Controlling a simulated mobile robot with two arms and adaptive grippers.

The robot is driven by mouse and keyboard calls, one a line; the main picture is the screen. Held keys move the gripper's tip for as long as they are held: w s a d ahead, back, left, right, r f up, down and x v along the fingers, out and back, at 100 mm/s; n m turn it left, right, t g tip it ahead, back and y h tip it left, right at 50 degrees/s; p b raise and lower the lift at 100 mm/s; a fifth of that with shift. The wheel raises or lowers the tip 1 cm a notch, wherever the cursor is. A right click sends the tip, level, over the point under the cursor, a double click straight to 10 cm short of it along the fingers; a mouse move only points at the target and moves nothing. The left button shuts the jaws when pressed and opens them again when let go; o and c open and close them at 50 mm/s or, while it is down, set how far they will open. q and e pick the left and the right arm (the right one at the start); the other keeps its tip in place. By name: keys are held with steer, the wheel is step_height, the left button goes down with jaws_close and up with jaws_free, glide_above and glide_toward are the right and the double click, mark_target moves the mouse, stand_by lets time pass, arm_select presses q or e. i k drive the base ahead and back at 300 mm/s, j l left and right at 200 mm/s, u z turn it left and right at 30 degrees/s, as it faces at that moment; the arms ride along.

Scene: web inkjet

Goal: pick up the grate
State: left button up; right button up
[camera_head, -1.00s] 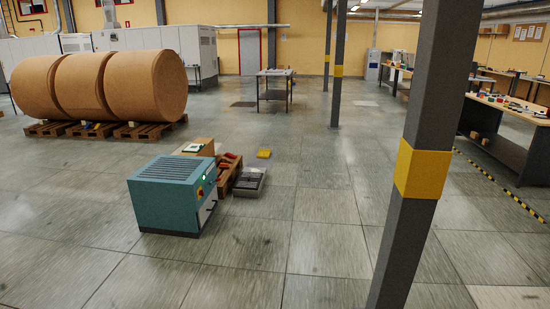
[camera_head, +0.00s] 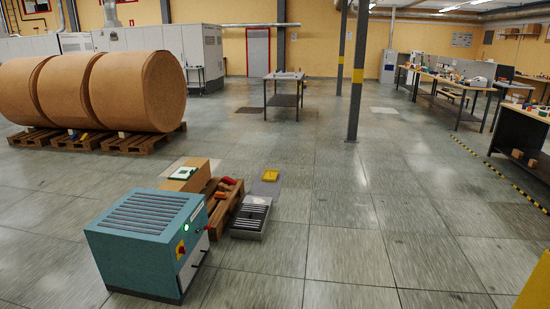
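A grey rectangular box or tray (camera_head: 246,233) with a slatted, grate-like top (camera_head: 252,213) lies on the floor near the middle of the head view. I cannot tell for sure whether this slatted part is the grate. The teal machine (camera_head: 135,262) in front of it to the left also has a slotted top (camera_head: 148,213). Neither of my grippers is in view.
Beside the grey tray stand a brown wooden crate (camera_head: 222,216) with red items and a cardboard box (camera_head: 186,178). A yellow item (camera_head: 270,176) lies behind. Paper rolls (camera_head: 140,90) are at left, a pillar (camera_head: 357,80) further back.

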mark_target(249, 218)
steer(key=i, duration=2.15)
